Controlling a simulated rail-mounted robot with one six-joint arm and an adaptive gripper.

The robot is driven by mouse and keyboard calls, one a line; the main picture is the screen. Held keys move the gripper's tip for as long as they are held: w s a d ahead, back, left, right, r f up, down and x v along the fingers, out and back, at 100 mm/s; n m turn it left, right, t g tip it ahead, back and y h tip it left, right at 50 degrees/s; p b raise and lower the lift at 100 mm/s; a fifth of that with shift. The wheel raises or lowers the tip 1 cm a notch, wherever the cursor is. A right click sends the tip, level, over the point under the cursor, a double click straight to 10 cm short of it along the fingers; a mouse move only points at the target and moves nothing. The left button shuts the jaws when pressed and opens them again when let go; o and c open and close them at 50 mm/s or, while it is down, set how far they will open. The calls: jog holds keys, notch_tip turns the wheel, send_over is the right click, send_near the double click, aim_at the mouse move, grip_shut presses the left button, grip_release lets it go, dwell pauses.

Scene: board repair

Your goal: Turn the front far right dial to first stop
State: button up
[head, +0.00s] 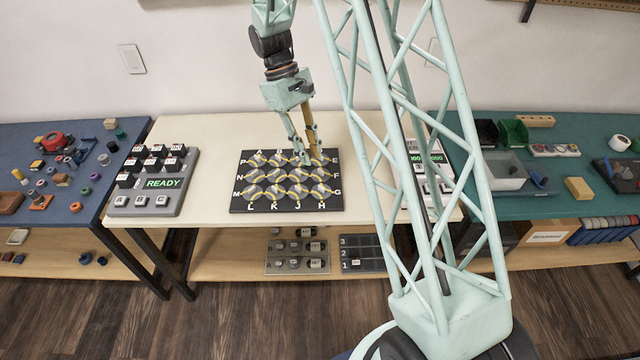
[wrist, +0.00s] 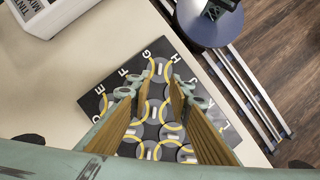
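A black board (head: 236,203) with lettered edges lies on the cream table and bears rows of round grey dials with yellow arcs. The front far right dial (head: 320,191) is at the corner by letters G and H. In the wrist view this dial (wrist: 160,68) shows a pale bar and a yellow arc, beyond my fingertips. My gripper (head: 307,154) is over the back right part of the board, pointing down. In the wrist view its two fingers (wrist: 152,92) are apart with nothing held between them. Whether they touch any dial, I cannot tell. The fingers hide some dials.
A grey console (head: 160,200) reading READY stands left of the board; another console (head: 424,158) stands right, partly behind my column. A blue table (head: 60,225) with small parts is at left, a green table (head: 545,200) at right. Trays (head: 275,270) sit on the shelf below.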

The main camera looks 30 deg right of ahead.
aim_at(321, 187)
jog(key=shift+b+x, duration=1)
jog(key=shift+x, duration=4.6)
grip_shut()
